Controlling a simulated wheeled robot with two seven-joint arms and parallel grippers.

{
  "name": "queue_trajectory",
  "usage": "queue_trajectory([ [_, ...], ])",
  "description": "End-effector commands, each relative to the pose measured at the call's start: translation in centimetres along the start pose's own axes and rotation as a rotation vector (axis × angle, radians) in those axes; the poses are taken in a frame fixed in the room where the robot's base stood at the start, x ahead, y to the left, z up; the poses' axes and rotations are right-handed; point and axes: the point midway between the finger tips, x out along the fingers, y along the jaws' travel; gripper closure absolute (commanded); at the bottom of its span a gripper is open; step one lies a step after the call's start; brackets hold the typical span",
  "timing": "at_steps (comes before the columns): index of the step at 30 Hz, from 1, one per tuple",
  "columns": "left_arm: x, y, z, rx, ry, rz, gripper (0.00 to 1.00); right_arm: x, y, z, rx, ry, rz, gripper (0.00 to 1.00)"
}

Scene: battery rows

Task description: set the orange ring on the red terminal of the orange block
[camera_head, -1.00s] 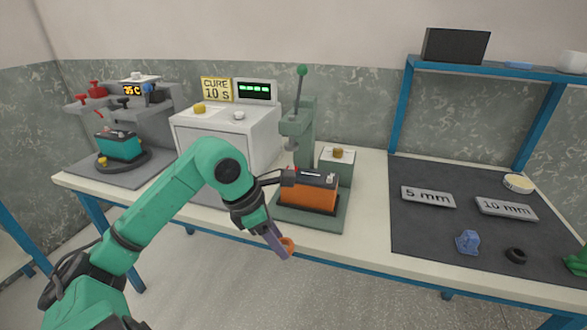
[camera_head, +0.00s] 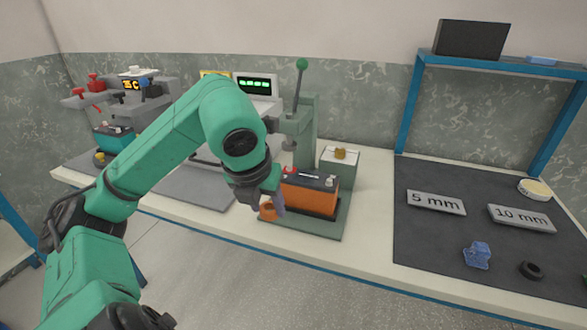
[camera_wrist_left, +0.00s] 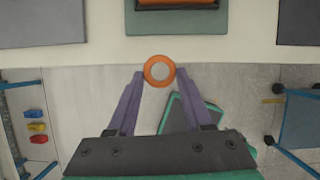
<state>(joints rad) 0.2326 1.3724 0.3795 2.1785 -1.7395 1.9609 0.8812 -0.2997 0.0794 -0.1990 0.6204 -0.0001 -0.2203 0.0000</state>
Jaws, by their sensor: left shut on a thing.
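The orange ring (camera_head: 268,211) is pinched between the purple fingertips of my left gripper (camera_head: 275,204). In the left wrist view the ring (camera_wrist_left: 159,57) shows nearly face-on between the tips of my left gripper (camera_wrist_left: 159,74). The orange block (camera_head: 309,199), with a black top, sits on the green base of a lever press. Its red terminal (camera_head: 290,170) is at the top left, partly hidden by my arm. The ring appears at the block's front left, lower than the terminal in the picture. The block (camera_wrist_left: 176,2) shows at the wrist view's top edge. My right gripper is not in view.
The green press (camera_head: 300,125) with its upright lever stands behind the block. A box with a brass knob (camera_head: 340,153) is at its right. A dark mat (camera_head: 430,245) with 5 mm and 10 mm plates lies further right. A teal block (camera_head: 112,140) is far left.

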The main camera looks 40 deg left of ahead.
Motion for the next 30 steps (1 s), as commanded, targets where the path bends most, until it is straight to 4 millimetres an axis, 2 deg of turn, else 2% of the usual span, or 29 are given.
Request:
queue_trajectory([
  [5, -0.5, 0.1, 0.9, -0.061, 0.005, 0.026, 1.00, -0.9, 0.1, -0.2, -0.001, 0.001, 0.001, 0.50],
  [8, -0.1, 0.4, 3.4, -0.063, 0.007, 0.030, 1.00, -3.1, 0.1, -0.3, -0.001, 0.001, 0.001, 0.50],
  [10, -0.4, 0.3, 5.3, -0.066, 0.006, 0.018, 1.00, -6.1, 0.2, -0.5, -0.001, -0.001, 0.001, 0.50],
  [14, 1.1, 0.4, 8.8, -0.068, 0.001, 0.008, 1.00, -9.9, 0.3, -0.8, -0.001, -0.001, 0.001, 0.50],
  [15, 2.0, 0.4, 9.9, -0.065, 0.000, 0.009, 1.00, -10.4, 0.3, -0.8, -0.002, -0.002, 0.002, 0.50],
  [19, 4.1, 0.7, 12.5, -0.062, 0.001, 0.016, 1.00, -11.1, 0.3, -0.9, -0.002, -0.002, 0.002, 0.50],
  [23, 4.9, 0.8, 13.7, -0.059, 0.001, 0.018, 1.00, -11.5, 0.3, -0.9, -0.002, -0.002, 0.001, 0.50],
  [28, 6.1, 0.9, 16.9, -0.060, 0.003, 0.016, 1.00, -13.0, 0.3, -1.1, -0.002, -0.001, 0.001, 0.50],
  [30, 7.4, 1.1, 16.2, -0.054, 0.008, 0.023, 1.00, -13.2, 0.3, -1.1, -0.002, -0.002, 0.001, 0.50],
])
